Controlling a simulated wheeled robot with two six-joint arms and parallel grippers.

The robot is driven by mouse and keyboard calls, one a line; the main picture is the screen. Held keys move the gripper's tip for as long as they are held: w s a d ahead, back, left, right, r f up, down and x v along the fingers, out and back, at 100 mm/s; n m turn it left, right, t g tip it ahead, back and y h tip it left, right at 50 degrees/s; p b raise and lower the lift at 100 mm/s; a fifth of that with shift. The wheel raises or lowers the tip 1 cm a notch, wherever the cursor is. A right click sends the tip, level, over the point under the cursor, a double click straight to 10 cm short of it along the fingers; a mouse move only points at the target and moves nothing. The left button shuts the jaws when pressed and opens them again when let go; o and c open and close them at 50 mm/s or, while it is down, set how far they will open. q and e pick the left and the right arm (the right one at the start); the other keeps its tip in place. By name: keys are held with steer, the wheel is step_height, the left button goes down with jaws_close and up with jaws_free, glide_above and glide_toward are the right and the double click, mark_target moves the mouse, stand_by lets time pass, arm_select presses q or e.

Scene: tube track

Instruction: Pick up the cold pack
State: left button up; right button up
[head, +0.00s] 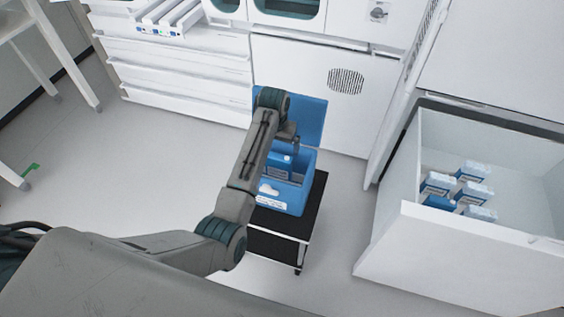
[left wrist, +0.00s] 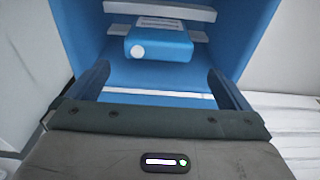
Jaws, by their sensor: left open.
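A blue open-topped box (head: 291,198) stands on a small black stand, with its blue lid raised behind it. Inside is a blue pack with a white label, which I take to be the cold pack (left wrist: 160,43); in the head view it is partly covered by my arm. My left gripper (head: 290,146) is over the box opening and points down into it. In the left wrist view its two fingers (left wrist: 160,80) are spread with nothing between them, and the pack lies beyond their tips. My right gripper is not in view.
An open white drawer (head: 470,231) at the right holds several blue and white packs (head: 473,170). White cabinets (head: 180,70) stand behind the box. The black stand (head: 312,200) has clear floor to its left. A white table leg (head: 70,65) is at the far left.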

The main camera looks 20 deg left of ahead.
mark_target(279, 156)
arm_select(q)
steer(key=f, duration=0.3)
steer(key=shift+s+f, duration=0.2)
steer(key=shift+s, duration=0.05)
steer(key=shift+w+f, duration=0.1)
steer(key=shift+f, duration=0.25)
steer(key=shift+w+d+f, duration=0.1)
steer(key=shift+w+f, duration=0.05)
steer(key=shift+f, duration=0.75)
steer(key=shift+w+a+f, duration=0.1)
steer(key=shift+w+f, duration=0.1)
steer(key=shift+f, duration=0.7)
steer(key=shift+w+d+f, duration=0.1)
steer(key=shift+w+f, duration=0.05)
steer(key=shift+f, duration=0.75)
steer(key=c, duration=0.9)
steer(key=shift+r, duration=0.15)
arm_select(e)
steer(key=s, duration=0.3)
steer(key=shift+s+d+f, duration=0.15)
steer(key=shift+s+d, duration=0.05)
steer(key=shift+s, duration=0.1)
